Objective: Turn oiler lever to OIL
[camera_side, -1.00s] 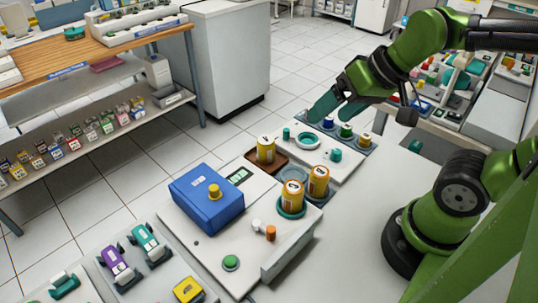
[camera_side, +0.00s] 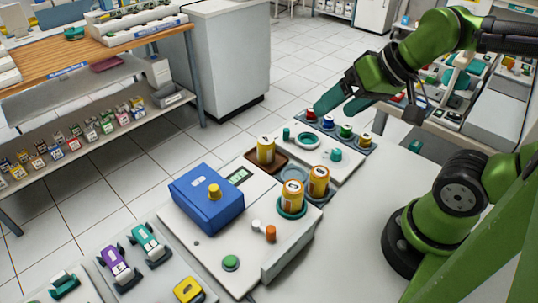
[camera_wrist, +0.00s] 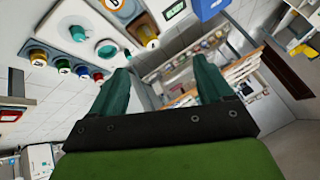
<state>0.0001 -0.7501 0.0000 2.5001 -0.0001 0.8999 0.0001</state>
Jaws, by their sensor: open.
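My gripper (camera_side: 332,107) has teal fingers, held apart and empty above the far end of the white bench unit. Its fingers also show in the wrist view (camera_wrist: 160,78), with nothing between them. No readable OIL label shows, so I cannot tell for certain which part is the oiler lever. A small white lever-like part with an orange end (camera_side: 270,233) stands on the near white panel, well away from my gripper.
Red, blue, green and yellow knobs (camera_side: 345,131) line the far panel's edge. Yellow cans (camera_side: 318,181) stand mid-unit. A blue box (camera_side: 207,201) with a yellow knob is on the near panel. Open floor lies left of the unit; a shelf (camera_side: 110,120) stands beyond.

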